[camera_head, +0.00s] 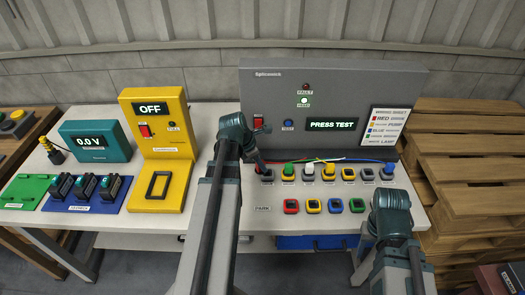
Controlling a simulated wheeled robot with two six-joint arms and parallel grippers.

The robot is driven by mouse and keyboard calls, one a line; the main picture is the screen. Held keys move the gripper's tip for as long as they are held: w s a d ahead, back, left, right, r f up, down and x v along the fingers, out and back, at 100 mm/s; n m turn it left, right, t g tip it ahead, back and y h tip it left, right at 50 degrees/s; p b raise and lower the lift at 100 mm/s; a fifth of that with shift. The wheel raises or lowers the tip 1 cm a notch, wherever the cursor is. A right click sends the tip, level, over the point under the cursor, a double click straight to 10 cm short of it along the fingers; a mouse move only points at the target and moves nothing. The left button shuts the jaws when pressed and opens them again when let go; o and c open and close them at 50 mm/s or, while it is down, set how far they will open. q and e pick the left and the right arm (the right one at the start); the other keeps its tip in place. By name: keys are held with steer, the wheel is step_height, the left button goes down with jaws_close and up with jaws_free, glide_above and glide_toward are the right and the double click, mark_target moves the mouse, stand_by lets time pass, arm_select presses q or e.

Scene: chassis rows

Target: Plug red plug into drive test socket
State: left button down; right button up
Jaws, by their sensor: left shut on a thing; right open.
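My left gripper (258,158) reaches down at the leftmost socket (266,175) of the console's back row. It is shut on what seems to be the red plug, mostly hidden by the fingers; a red cable runs right from there. I cannot tell whether the plug is in the socket. Socket labels are too small to read. My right gripper (391,200) is open at the right end of the console, its fingers hardly visible.
The grey console (335,85) has a PRESS TEST display (333,124) and a wiring sheet (388,125). A front row marked PARK has coloured sockets, including a red one (291,206). The yellow unit (158,120) showing OFF stands left. Wooden pallets (470,170) stand right.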

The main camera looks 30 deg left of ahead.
arm_select(q)
steer(key=shift+m, duration=0.6)
steer(key=shift+w+f+b, duration=0.95)
steer(key=shift+w+b, duration=0.1)
steer(key=shift+w, duration=0.25)
steer(key=shift+w+f+b, duration=0.95)
steer(key=shift+w+b, duration=0.1)
steer(key=shift+w, duration=0.2)
steer(key=shift+f+b, duration=1.25)
steer(key=shift+b, duration=0.05)
steer(key=c, duration=0.6)
jaws_free()
steer(key=shift+r, duration=0.1)
steer(key=p+v, duration=0.8)
steer(key=v, duration=0.1)
steer(key=p+v, duration=0.4)
steer(key=shift+s+a+r+p, duration=0.1)
steer(key=shift+a+r+p, duration=0.1)
steer(key=shift+a+p, duration=0.15)
